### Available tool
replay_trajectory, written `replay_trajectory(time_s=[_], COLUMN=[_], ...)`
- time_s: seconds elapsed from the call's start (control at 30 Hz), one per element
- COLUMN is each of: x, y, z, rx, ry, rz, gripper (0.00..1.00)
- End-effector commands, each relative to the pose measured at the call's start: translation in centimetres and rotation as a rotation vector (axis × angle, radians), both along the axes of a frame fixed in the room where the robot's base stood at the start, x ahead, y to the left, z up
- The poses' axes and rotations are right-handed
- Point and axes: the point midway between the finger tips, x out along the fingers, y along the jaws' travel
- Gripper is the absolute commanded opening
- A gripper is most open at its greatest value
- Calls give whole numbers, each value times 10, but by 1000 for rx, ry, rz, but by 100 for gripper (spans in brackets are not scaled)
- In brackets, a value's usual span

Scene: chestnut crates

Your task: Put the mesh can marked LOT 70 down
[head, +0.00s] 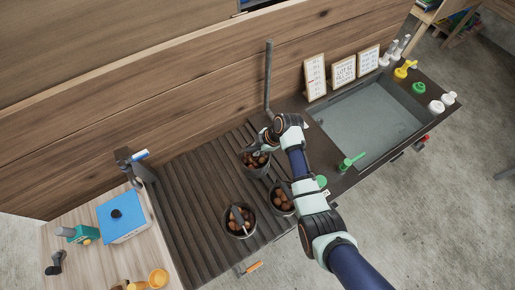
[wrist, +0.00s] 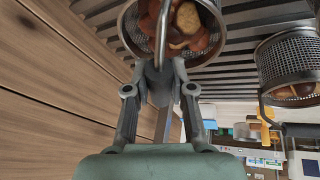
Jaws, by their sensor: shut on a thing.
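My gripper (head: 263,139) is shut on the handle of a dark mesh can (head: 257,172) filled with brown chestnuts. In the wrist view, my gripper (wrist: 160,75) closes on the metal handle in front of the mesh can (wrist: 133,35). The can is over the back part of the dark ribbed draining surface (head: 190,200); I cannot tell whether its base touches. No lot mark can be read on it.
Two more mesh cans of chestnuts, one front left (head: 240,234) and one (head: 274,203) partly behind my arm, stand nearby on the ribs. A sink (head: 365,115) lies to the right, with a green-handled thing (head: 350,161) at its edge. The left ribs are clear.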

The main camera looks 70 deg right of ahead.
Motion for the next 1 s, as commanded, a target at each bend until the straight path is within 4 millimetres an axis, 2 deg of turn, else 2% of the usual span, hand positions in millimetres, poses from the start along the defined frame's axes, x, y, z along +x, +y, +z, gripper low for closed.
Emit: replay_trajectory(time_s=[0.37,0.4,0.53,0.83,0.93,1.0], x=[1,0,0,0,-3,-10], y=[-1,-1,-1,-1,-1,-2], z=[-4,-4,-4,-1,8,21], rx=[-4,-3,-2,-3,-2,-5], ry=[-3,-2,-1,-2,-2,-3], rz=[0,0,0,0,-1,-2], gripper=[0,28,48,48,48,48])
